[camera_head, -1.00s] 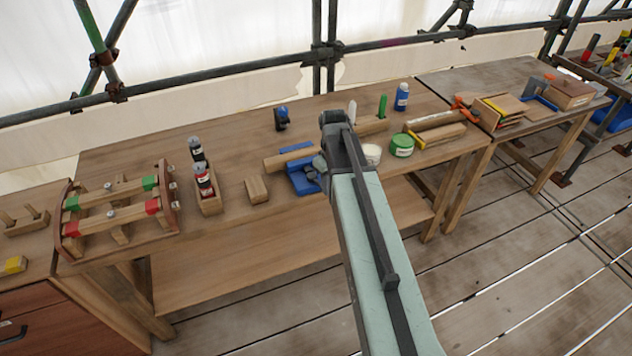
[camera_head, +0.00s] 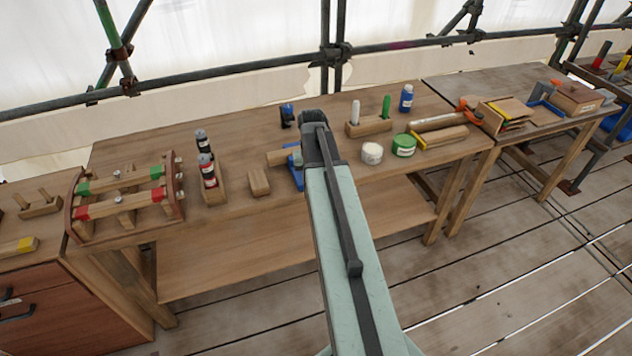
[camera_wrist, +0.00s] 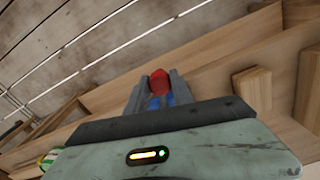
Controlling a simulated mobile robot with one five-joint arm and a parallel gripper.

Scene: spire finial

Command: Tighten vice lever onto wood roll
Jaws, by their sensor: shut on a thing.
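The blue vice (camera_head: 297,174) stands on the middle bench, mostly hidden behind my arm in the head view. The wood roll (camera_head: 279,158) lies at the vice, its left end showing and the rest hidden by my arm. In the wrist view, the fingers of my gripper (camera_wrist: 159,88) are shut on a red knob (camera_wrist: 159,80), which looks like the end of the vice lever. Blue parts (camera_wrist: 160,102) show between the fingers just below the knob. My fingertips are hidden in the head view. How tightly the vice grips the roll cannot be seen.
A small wood block (camera_head: 258,183) and a bottle holder (camera_head: 213,188) stand left of the vice. A white jar (camera_head: 372,153), a green tin (camera_head: 404,146) and a wooden tool holder (camera_head: 368,128) stand right of my arm. A clamp rack (camera_head: 122,197) fills the bench's left end.

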